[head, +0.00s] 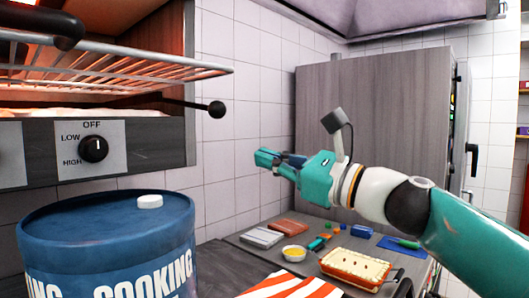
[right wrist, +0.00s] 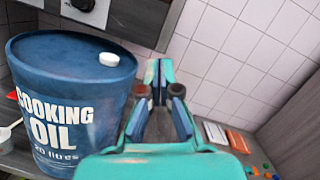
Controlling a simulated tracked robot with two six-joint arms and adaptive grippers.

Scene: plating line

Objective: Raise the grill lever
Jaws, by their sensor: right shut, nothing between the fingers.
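The grill (head: 190,75) is at the left of the head view, with a wire rack (head: 150,64) and a glowing orange inside. A dark rod ending in a black ball (head: 217,109), which looks like the grill lever, sticks out to the right below the rack. My right gripper (head: 264,159) is teal, shut and empty. In the head view it appears to the right of and lower than the black ball, apart from it. The right wrist view shows its fingers (right wrist: 160,95) beside the oil drum, with no lever visible there. My left gripper is not in view.
A blue cooking oil drum (head: 105,240) with a white cap stands below the grill's control knob (head: 93,148). The counter at right holds a filled baking dish (head: 355,268), a yellow bowl (head: 294,254) and a striped cloth (head: 290,287). A tall grey cabinet (head: 375,100) stands behind.

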